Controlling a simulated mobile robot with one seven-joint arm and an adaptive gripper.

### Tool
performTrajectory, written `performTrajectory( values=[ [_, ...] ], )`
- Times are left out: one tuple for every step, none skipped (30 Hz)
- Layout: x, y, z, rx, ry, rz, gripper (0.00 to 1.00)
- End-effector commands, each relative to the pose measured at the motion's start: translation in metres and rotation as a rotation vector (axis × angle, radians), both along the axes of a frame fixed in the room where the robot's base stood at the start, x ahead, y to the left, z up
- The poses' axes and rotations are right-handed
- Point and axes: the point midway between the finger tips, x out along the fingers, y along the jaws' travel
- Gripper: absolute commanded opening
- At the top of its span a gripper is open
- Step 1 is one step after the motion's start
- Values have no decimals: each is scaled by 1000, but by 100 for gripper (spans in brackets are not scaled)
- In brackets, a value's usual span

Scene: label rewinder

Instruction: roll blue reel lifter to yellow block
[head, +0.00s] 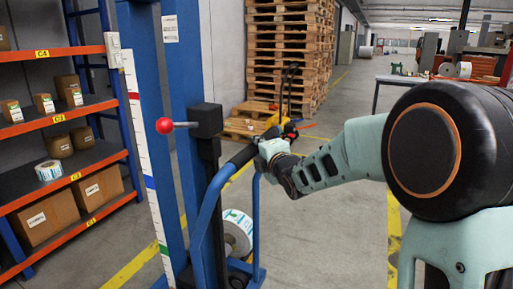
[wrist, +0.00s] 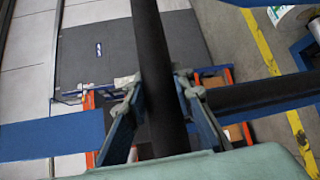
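The blue reel lifter (head: 185,65) stands upright close in front of me in the head view, left of centre. Its curved blue handle frame (head: 208,215) ends in a black grip bar (head: 243,156). A white label reel (head: 238,230) sits low behind the frame. My gripper (head: 270,150) is at the black bar. In the wrist view, the fingers of my gripper (wrist: 158,88) lie on both sides of the black bar (wrist: 160,50) and appear closed on it. I cannot make out a yellow block in either view.
An orange-and-blue shelf rack (head: 75,185) with boxes stands at left. Stacked wooden pallets (head: 290,50) and a yellow pallet truck (head: 285,115) stand behind. Yellow lines (head: 130,268) mark the floor. Grey floor (head: 330,225) right of the lifter is clear. A table (head: 400,80) stands at back right.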

Motion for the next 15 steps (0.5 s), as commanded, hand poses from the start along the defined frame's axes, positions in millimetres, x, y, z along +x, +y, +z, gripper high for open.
performTrajectory(
  values=[
    [0,0,0,0,0,0,12],
    [0,0,0,0,0,0,8],
    [0,0,0,0,0,0,4],
    [0,0,0,0,0,0,0],
    [0,0,0,0,0,0,0],
    [0,0,0,0,0,0,0],
    [0,0,0,0,0,0,0],
    [0,0,0,0,0,0,0],
    [0,0,0,0,0,0,0],
    [0,0,0,0,0,0,0],
    [0,0,0,0,0,0,0],
    [0,0,0,0,0,0,0],
    [0,0,0,0,0,0,0],
    [0,1,-1,0,-1,0,0],
    [1,2,-1,0,-1,0,0]
  ],
)
